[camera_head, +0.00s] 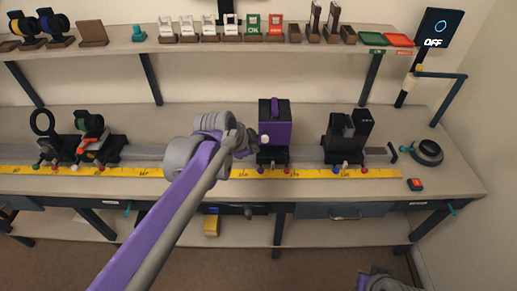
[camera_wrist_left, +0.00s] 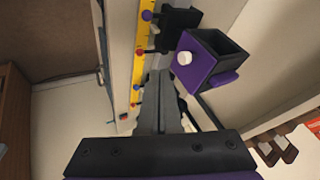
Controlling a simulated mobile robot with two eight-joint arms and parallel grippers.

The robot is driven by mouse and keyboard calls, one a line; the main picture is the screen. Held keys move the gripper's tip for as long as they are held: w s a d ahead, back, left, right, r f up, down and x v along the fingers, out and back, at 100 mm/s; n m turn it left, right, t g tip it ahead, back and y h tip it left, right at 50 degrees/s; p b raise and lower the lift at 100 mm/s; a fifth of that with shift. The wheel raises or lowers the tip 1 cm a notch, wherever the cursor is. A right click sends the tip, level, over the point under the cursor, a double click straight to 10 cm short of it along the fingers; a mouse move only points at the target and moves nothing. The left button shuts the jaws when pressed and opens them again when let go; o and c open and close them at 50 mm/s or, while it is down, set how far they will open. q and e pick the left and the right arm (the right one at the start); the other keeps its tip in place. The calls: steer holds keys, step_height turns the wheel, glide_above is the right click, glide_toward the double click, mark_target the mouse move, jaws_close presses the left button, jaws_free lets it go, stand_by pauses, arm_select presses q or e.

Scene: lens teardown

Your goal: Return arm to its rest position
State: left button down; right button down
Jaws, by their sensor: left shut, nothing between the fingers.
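My left arm reaches in from the bottom of the head view, and its gripper (camera_head: 247,144) is shut and empty. It is just left of a purple and black box (camera_head: 274,125) with a white knob, which stands on a holder on the bench rail. I cannot tell whether the gripper touches the box. The box also shows in the left wrist view (camera_wrist_left: 203,65), ahead and to the right of the dark gripper body. A grey and purple part of my right arm shows at the bottom right of the head view; its fingers cannot be made out.
A black mount (camera_head: 347,138) stands right of the box. A ring holder (camera_head: 43,123) and a green-black mount (camera_head: 90,130) stand at the left. A yellow ruler (camera_head: 320,174) runs along the bench front. A shelf (camera_head: 120,47) with small holders is behind. An "OFF" screen (camera_head: 434,27) is at right.

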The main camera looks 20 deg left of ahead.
arm_select(q)
steer(key=s+f+n+y, duration=0.1)
steer(key=s+f+n, duration=0.4)
steer(key=s, duration=0.6)
steer(key=s+f+n+g+y, duration=0.1)
steer(key=s+f+n, duration=0.4)
steer(key=s, duration=0.6)
steer(key=shift+s+a+f+n+g, duration=0.15)
steer(key=shift+s+a+n+g, duration=0.2)
steer(key=shift+n, duration=0.65)
steer(key=shift+a, duration=0.1)
